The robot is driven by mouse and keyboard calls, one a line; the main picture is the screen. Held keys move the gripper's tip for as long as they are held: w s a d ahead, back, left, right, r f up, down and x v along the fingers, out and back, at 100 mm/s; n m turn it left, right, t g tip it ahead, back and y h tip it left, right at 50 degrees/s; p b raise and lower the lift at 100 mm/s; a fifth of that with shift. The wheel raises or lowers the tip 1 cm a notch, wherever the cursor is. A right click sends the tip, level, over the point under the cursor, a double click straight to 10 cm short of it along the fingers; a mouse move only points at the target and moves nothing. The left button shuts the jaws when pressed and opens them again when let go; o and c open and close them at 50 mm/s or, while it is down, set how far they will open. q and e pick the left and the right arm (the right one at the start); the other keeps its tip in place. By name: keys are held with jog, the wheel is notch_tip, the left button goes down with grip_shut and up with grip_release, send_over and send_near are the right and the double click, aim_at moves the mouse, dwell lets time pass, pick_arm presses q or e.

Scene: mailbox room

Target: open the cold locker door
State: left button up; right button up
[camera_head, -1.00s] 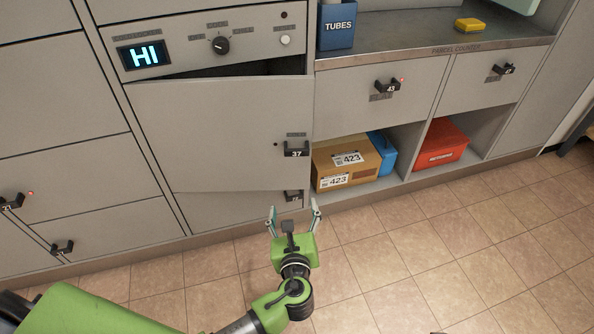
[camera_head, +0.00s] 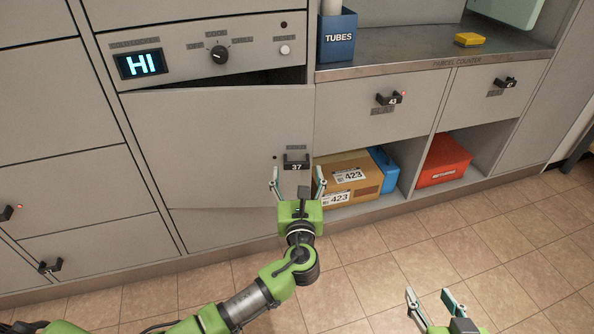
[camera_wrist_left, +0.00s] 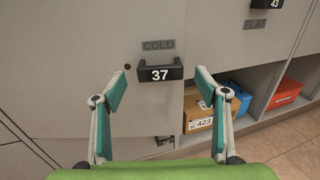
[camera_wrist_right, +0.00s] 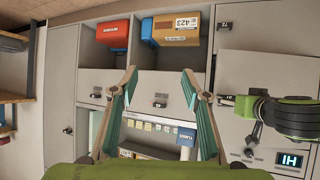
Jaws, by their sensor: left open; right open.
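The cold locker door (camera_head: 215,150) is a large grey panel that stands slightly ajar, with a dark gap along its top edge. Its black handle, numbered 37 (camera_head: 296,162), is near the door's right edge. In the left wrist view the handle (camera_wrist_left: 160,70) sits under a COLD label, ahead of and between the fingertips. My left gripper (camera_head: 297,178) is open and empty, just below the handle in the head view, with its fingers pointing at it. My right gripper (camera_head: 430,297) is open and empty, low over the floor at the bottom right.
A control panel (camera_head: 205,50) with an HI display and knob is above the door. To the right are drawer 43 (camera_head: 372,104), a cardboard box (camera_head: 347,178) and a red bin (camera_head: 443,163) in open cubbies. A blue TUBES box (camera_head: 338,37) stands on the counter. The tiled floor is clear.

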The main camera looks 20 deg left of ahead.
aim_at(297, 165)
pick_arm(q)
jog(key=shift+b+x, duration=0.3)
jog(key=shift+x, duration=1.25)
pick_arm(e)
jog(key=shift+w+a+r+t+y, duration=0.1)
jog(key=shift+w+a+r+t, duration=0.1)
jog(key=shift+w+r+t, duration=0.3)
jog(key=shift+w+a+r+t+y, duration=0.15)
jog(key=shift+w+r, duration=0.15)
jog(key=shift+r, duration=0.45)
jog(key=shift+w+a+r+t+y, duration=0.1)
jog(key=shift+w+a+r+t, duration=0.1)
jog(key=shift+w+r+t, duration=0.3)
pick_arm(q)
jog(key=shift+c, duration=0.4)
pick_arm(e)
jog(key=shift+s+r, duration=0.1)
pick_arm(q)
jog(key=c, duration=1.5)
jog(key=shift+s, duration=0.1)
pick_arm(e)
jog(key=shift+s, duration=0.1)
